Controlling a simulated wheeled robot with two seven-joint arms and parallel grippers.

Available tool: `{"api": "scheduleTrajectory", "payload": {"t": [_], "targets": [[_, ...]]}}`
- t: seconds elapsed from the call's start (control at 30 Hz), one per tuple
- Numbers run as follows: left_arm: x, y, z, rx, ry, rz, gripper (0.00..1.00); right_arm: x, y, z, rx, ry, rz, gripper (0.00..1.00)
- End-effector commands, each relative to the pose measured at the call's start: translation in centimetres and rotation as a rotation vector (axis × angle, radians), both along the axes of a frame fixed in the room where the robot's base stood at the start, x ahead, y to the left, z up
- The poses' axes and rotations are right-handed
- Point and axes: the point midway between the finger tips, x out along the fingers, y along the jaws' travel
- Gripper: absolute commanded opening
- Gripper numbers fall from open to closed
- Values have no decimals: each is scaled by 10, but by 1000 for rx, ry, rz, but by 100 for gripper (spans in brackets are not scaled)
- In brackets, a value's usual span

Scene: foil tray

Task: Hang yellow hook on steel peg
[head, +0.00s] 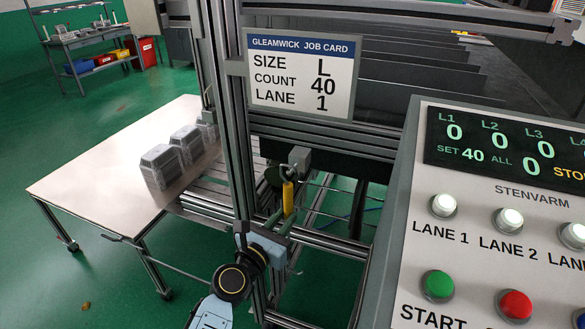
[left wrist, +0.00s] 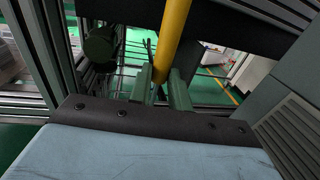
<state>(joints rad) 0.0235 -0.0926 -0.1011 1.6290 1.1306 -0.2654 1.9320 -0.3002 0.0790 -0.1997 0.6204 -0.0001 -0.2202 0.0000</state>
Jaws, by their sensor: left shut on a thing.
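The yellow hook (head: 288,199) is a slim yellow bar held nearly upright in front of the machine frame. My left gripper (head: 280,229) is shut on its lower end. In the left wrist view the yellow hook (left wrist: 172,38) rises from between the two greenish fingers of my left gripper (left wrist: 161,88) and runs out of the top of the picture. In the head view a small grey metal block (head: 299,159) shows right at the hook's upper end; I cannot tell whether they touch. I cannot make out the steel peg for sure. My right gripper is not in view.
A metal upright (head: 228,120) stands just left of the hook, with a job card (head: 301,74) above. A control panel (head: 408,210) with lit buttons stands close on the right.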

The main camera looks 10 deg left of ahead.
Motion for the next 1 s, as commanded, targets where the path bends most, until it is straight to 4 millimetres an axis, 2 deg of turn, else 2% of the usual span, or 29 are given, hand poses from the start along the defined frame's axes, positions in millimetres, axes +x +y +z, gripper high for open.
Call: {"api": "scheduleTrajectory", "payload": {"t": [1.0], "targets": [[25, -5, 0, 0, -1, 0, 0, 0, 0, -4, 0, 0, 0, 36]]}}
